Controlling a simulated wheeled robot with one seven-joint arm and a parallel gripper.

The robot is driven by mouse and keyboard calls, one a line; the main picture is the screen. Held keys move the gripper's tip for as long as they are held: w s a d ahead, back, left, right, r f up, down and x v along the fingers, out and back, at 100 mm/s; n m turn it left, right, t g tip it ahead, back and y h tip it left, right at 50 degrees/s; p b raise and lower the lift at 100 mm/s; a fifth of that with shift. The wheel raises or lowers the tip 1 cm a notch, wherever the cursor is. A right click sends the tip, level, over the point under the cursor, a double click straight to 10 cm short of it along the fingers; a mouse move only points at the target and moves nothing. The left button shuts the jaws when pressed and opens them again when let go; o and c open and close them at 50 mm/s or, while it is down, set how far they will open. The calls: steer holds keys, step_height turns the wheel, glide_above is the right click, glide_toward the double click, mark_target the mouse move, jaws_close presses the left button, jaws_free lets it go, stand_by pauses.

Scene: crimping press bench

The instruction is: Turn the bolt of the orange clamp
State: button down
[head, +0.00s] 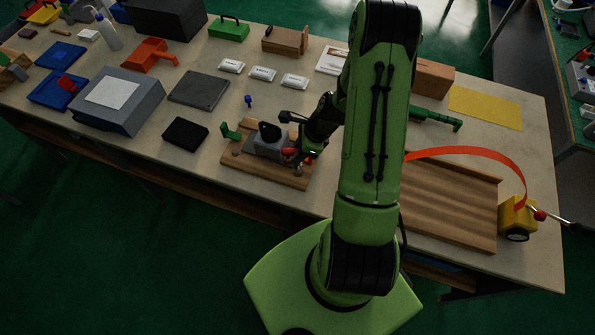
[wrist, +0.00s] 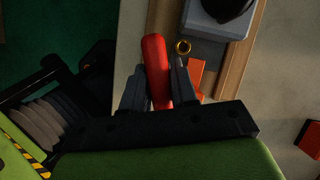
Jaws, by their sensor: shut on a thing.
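My gripper (wrist: 158,78) is shut on a red handle (wrist: 154,52), whose rounded end sticks out past the fingertips. In the head view my gripper (head: 301,157) is low over the near right part of a wooden board, and red shows beside it. An orange piece (wrist: 197,72) lies just right of the fingers, with a small brass ring (wrist: 183,47) above it. Whether this piece belongs to the orange clamp, I cannot tell. An orange tool-like thing (head: 150,54) lies far left on the bench. No clamp bolt can be made out.
The wooden board (head: 236,165) carries a grey press block (head: 268,146) with a black top, close to my gripper. A small green part (head: 231,132) stands at its left. A wooden tray (head: 450,205) and a yellow thing (head: 515,216) are to the right. The bench's front edge is near.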

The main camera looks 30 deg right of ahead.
steer(key=m+t+h, duration=0.1)
steer(key=m, duration=0.2)
steer(key=shift+s+m, duration=0.15)
steer(key=shift+m, duration=0.25)
steer(key=shift+s+a+f+b, duration=0.1)
steer(key=shift+s+f+b, duration=0.05)
steer(key=shift+f+b, duration=0.6)
steer(key=shift+r, duration=0.25)
steer(key=shift+w+r+p, duration=0.3)
steer(key=shift+r+p, duration=0.15)
steer(key=shift+p, duration=0.15)
steer(key=shift+s+f+b, duration=0.35)
steer(key=shift+f+b, duration=0.15)
steer(key=shift+b, duration=0.05)
steer(key=shift+w+r+p, duration=0.3)
steer(key=shift+r+p, duration=0.15)
steer(key=shift+s+f+b, duration=0.3)
steer(key=shift+f+b, duration=0.25)
steer(key=shift+b, duration=0.05)
stand_by(0.4)
